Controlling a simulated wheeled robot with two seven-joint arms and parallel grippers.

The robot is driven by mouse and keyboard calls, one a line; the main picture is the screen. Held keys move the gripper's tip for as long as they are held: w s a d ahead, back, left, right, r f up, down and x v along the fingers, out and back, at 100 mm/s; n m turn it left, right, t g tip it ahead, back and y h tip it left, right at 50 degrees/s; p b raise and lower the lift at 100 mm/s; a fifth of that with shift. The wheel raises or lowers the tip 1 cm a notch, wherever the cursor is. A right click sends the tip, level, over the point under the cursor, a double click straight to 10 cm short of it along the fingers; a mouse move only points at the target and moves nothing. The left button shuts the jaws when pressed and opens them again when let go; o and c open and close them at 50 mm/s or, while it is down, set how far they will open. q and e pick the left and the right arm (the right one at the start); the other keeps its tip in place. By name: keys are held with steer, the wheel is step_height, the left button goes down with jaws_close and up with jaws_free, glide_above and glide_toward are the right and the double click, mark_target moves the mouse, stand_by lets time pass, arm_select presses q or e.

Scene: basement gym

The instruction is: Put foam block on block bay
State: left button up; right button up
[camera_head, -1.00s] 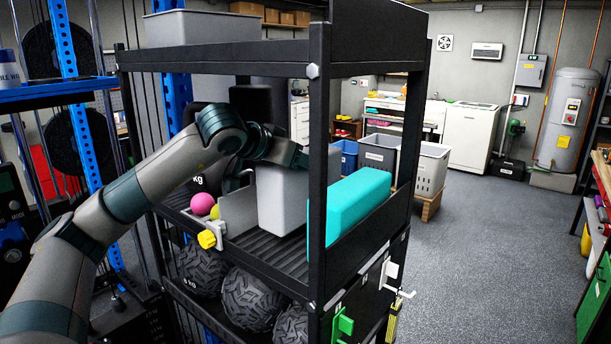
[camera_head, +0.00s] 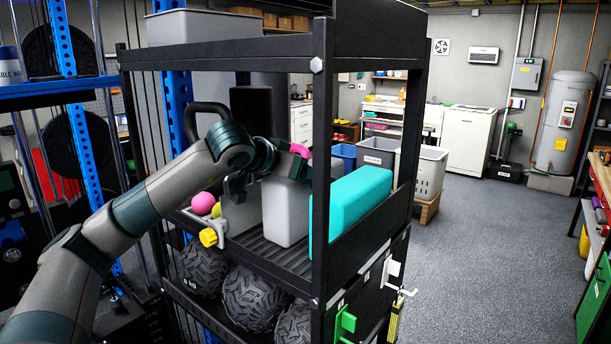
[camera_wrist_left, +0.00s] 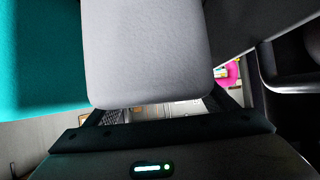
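The foam block, which I take to be the grey block (camera_head: 287,212), stands about upright over the ribbed shelf deck (camera_head: 262,252) of the black rack. My left gripper (camera_head: 284,163) reaches in from the left at its top; the fingertips are mostly hidden in the head view. In the left wrist view the grey block (camera_wrist_left: 148,50) fills the space between the fingers (camera_wrist_left: 155,108), which lie at both its edges. The block bay seems to be the space between a grey divider (camera_head: 238,212) and a teal block (camera_head: 352,208). I cannot tell whether the block's base touches the deck. My right gripper is not in view.
A yellow knob (camera_head: 208,237) and a pink ball (camera_head: 203,204) are left of the divider. A pink ring (camera_head: 300,150) is behind the gripper. Textured balls (camera_head: 250,297) fill the shelf below.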

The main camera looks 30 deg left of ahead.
arm_select(q)
steer(key=shift+s+r, duration=0.1)
steer(key=shift+s, duration=0.1)
steer(key=b+v, duration=0.3)
steer(key=v, duration=0.8)
steer(key=shift+s+a+r+b, duration=0.15)
steer(key=shift+s+b, duration=0.15)
stand_by(0.4)
